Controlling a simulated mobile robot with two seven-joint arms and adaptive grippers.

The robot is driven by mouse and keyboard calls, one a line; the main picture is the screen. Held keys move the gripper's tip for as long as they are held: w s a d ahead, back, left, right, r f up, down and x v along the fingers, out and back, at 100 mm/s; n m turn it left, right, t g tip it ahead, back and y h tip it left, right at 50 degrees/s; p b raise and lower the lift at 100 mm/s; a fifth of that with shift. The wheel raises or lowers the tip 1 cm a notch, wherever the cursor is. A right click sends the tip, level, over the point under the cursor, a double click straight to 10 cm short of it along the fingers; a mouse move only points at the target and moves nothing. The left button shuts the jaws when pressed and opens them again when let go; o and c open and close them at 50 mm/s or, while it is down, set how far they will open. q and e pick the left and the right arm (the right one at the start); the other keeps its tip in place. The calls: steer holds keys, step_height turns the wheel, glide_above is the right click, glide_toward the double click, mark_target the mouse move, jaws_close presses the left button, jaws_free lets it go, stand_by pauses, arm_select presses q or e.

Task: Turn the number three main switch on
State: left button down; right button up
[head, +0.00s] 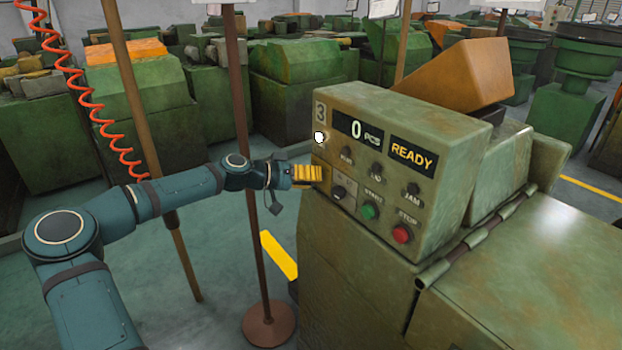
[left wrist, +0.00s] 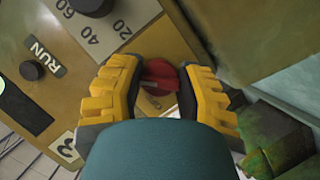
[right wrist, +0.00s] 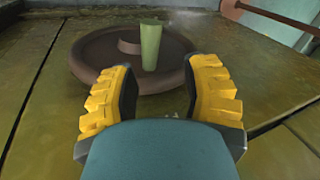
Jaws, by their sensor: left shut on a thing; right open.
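The control box (head: 440,165) with the number 3 plate (head: 320,112) stands right of centre in the head view. My left gripper (head: 316,173) reaches the left end of its front face. In the left wrist view the yellow fingers are closed on a red switch handle (left wrist: 160,74), one finger on each side. The head view hides this handle behind the gripper. The number 3 plate also shows in the left wrist view (left wrist: 67,147). My right gripper (right wrist: 160,90) is open and empty in the right wrist view.
The box has a counter showing 0 PCS (head: 357,130), a lit READY sign (head: 411,153), a green START button (head: 369,211) and a red STOP button (head: 402,234). A brown post (head: 239,100) stands behind my left wrist. A brown disc (right wrist: 95,60) with a green peg is before my right gripper.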

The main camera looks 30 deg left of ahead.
arm_select(q)
steer(key=c, duration=0.5)
jaws_free()
steer(key=shift+c, duration=0.2)
steer(key=v, duration=1.2)
steer(key=shift+d, duration=0.1)
